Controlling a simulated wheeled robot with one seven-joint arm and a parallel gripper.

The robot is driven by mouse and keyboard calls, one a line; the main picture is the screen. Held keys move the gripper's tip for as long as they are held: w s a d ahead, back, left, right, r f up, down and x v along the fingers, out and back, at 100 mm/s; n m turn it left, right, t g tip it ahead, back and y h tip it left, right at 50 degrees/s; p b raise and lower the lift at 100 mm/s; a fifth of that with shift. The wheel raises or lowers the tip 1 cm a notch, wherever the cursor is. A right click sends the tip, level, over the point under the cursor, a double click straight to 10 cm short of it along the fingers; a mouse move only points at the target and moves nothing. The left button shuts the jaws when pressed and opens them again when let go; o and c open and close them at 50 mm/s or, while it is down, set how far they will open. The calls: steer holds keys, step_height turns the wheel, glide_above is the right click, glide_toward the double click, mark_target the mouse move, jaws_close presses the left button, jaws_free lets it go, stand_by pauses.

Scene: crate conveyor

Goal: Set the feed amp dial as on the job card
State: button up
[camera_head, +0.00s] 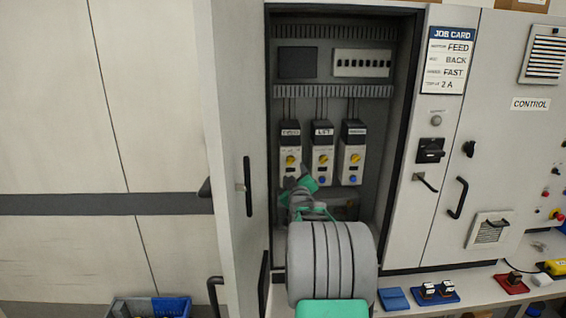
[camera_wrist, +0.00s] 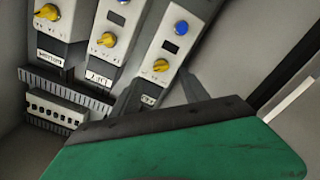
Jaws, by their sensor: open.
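The job card (camera_head: 447,62) on the panel right of the open cabinet reads FEED, BACK, FAST, 2 A. Three drive modules hang side by side, each with a yellow dial and a blue knob. The left module's yellow dial (camera_head: 290,160) shows in the wrist view (camera_wrist: 161,65) too, with its blue knob (camera_wrist: 181,27); its label is too blurred to read surely. The middle module (camera_head: 322,138) reads LIFT. My gripper (camera_head: 302,184) is open and empty just below and in front of the left module, apart from its dial.
The open cabinet door (camera_head: 235,150) stands close on the left. The right module (camera_head: 352,140) is near too. Wiring ducts (camera_head: 333,91) run above the modules. A bench with blue and red switch blocks (camera_head: 433,292) lies at lower right; a blue crate (camera_head: 170,306) stands at lower left.

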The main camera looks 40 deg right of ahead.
mark_target(291, 162)
steer(key=p+x, duration=0.1)
steer(key=x, duration=0.2)
steer(key=p+x, duration=0.2)
steer(key=x, duration=0.2)
steer(key=shift+w+r, duration=0.1)
steer(key=shift+w, duration=0.3)
jaws_close()
